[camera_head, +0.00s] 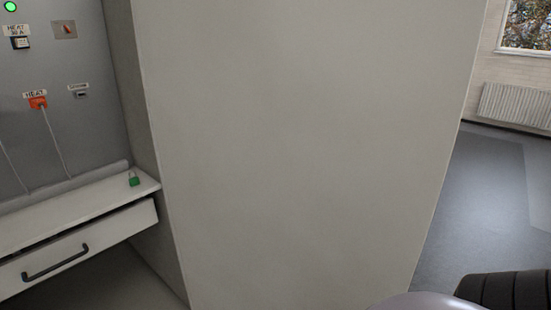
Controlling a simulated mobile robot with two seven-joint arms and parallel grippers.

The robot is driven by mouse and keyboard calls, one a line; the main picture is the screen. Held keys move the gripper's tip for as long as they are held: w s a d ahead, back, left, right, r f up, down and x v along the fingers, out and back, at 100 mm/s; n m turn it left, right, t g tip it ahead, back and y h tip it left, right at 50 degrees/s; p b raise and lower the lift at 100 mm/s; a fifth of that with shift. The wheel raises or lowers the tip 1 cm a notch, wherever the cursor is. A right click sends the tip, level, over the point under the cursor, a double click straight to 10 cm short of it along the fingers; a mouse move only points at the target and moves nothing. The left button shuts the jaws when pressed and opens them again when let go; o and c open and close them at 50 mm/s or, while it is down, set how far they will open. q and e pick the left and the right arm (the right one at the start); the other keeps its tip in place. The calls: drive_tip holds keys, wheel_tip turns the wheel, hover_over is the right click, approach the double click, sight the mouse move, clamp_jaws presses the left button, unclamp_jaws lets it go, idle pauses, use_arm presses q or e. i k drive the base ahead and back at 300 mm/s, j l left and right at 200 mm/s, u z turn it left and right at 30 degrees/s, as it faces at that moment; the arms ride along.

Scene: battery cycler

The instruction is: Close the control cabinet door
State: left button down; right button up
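A large pale panel (310,150) fills the middle of the view from top to bottom. It looks like the control cabinet door standing open, but no handle or hinge shows on it, so I cannot be sure. To its left is a recess with a grey panel (80,75) at its back, carrying a lit green lamp (10,6), a HEAT 30 A switch (20,42) and an orange HEAT plug (38,103) with a cable. Neither of my grippers shows.
A white ledge (70,208) with a small green block (134,179) sits above a drawer with a dark handle (55,263). Open grey floor (480,210) lies right of the pale panel, with a radiator (515,105) and window behind.

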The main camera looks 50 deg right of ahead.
sight(305, 147)
drive_tip(key=k+l+u, duration=0.4)
drive_tip(key=k+l, duration=0.55)
drive_tip(key=k, duration=0.15)
drive_tip(key=k+l+u, duration=0.1)
drive_tip(key=l, duration=0.25)
drive_tip(key=k+l+u, duration=0.1)
drive_tip(key=k+l, duration=0.15)
drive_tip(key=k+l+u, duration=0.1)
drive_tip(key=l, duration=0.35)
drive_tip(key=k+l, duration=0.1)
drive_tip(key=l, duration=0.3)
drive_tip(key=l+u, duration=0.2)
drive_tip(key=l, duration=1.25)
drive_tip(key=i+l+u, duration=0.15)
drive_tip(key=l, duration=0.55)
